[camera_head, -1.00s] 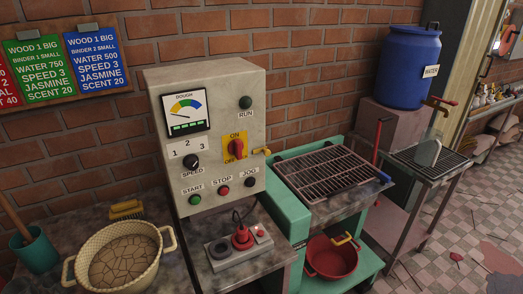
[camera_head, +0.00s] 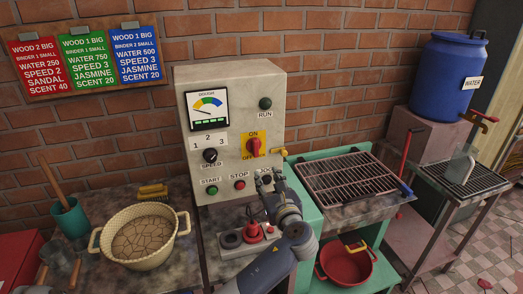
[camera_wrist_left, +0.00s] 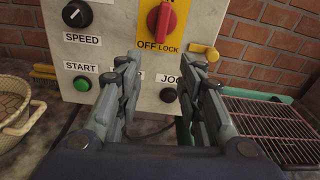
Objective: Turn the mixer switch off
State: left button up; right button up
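The mixer's control box (camera_head: 232,110) stands against the brick wall. Its red rotary switch (camera_head: 253,147) sits on a yellow plate marked ON above and OFF below. In the left wrist view the red switch (camera_wrist_left: 161,19) is at the top, its handle roughly upright, with OFF and LOCK printed under it. My left gripper (camera_head: 265,180) is in front of the box, below the switch and near the JOG button. In the left wrist view its fingers (camera_wrist_left: 163,78) are apart with nothing between them, partly covering the STOP and JOG labels. My right gripper is not in view.
A yellow lever (camera_head: 278,152) sticks out right of the switch. The speed knob (camera_head: 210,156), green START button (camera_head: 212,190) and red STOP button (camera_head: 240,185) are nearby. A woven pot (camera_head: 142,238) stands left, a wire rack (camera_head: 350,178) right. Space before the switch is clear.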

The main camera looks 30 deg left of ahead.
aim_at(257, 148)
pick_arm(q)
jog(key=shift+m+y, duration=0.4)
jog(key=shift+y, duration=0.2)
jog(key=w+a+r+p, duration=0.1)
jog(key=w+a, duration=0.1)
jog(key=w+a+r, duration=0.1)
jog(key=w+a, duration=0.1)
jog(key=a, duration=0.1)
jog(key=w+a+r+p, duration=0.1)
jog(key=w+a, duration=0.2)
jog(key=shift+a+r+p, duration=0.2)
jog(key=shift+p, duration=0.1)
jog(key=shift+w+a, duration=0.15)
jog(key=shift+w, duration=0.1)
grip_shut()
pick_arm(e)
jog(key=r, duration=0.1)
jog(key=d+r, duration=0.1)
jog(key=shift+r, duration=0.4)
